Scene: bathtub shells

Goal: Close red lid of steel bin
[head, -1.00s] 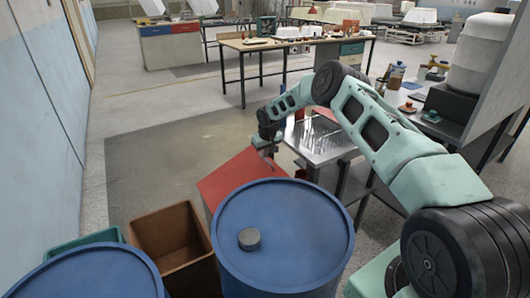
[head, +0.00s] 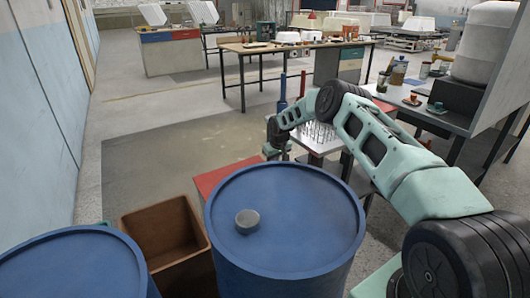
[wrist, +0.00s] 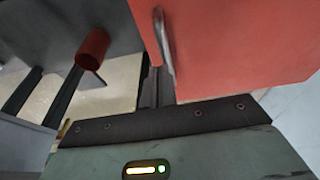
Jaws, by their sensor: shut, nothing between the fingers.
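The red lid (head: 214,177) shows in the head view behind the large blue drum, which hides most of it and the bin body beneath. In the wrist view a broad red panel, apparently the lid (wrist: 240,45), fills the upper right, with a metal bar handle (wrist: 164,42) along its left side. My gripper (head: 271,152) is low, just behind the drum's far rim, close to the lid's right side. In the wrist view my gripper (wrist: 155,88) is shut and empty beside the red panel. Whether it touches the panel cannot be told.
The blue drum (head: 310,215) with a small grey cap stands close in front; another blue drum (head: 75,268) is at lower left. An open brown bin (head: 165,240) sits between them. A metal table (head: 325,140) stands right of my gripper. Open floor lies beyond and left.

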